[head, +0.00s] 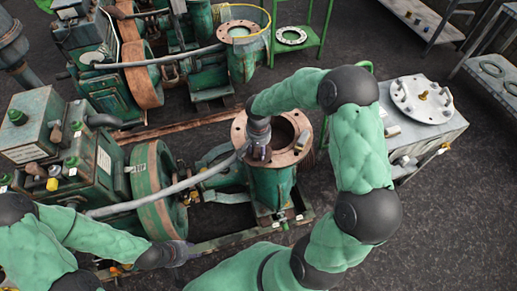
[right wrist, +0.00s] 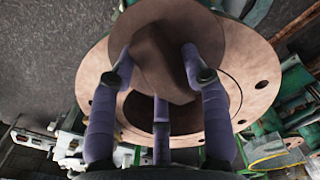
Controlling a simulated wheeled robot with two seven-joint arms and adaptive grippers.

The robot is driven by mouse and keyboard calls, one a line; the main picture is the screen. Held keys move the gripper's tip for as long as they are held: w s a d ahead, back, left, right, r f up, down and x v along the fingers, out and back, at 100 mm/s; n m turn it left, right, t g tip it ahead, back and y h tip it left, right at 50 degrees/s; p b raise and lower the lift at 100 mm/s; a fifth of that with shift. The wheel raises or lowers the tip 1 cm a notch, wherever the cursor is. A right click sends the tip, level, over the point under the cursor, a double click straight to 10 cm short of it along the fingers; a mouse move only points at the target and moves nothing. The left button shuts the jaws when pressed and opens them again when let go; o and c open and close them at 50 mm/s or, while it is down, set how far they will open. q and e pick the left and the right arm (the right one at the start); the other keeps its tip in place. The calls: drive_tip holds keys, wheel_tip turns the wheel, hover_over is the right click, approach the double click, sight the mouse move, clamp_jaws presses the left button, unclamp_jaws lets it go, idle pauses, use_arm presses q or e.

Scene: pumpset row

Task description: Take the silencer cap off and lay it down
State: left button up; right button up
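The silencer cap (right wrist: 180,22) is a rusty brown disc with a blunt cone in its middle, seen in the right wrist view. My right gripper (right wrist: 160,62) has its fingers closed in on both sides of the cone, and the disc lies across their tips. In the head view my right gripper (head: 258,152) is over the left part of a round pump flange (head: 293,152); the cap cannot be made out clearly there. My left gripper (head: 178,253) is low at the left, beside the green flywheel; its fingers are too dark to read.
A grey bench (head: 438,137) at the right carries a white round plate (head: 421,100) with studs. A green engine (head: 72,150) with its flywheel (head: 160,188) stands at the left. A second pumpset stands behind. The dark floor at the lower right is clear.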

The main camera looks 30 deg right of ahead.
drive_tip(key=shift+o, duration=0.3)
wheel_tip(320, 180, up, 12)
idle(0.6)
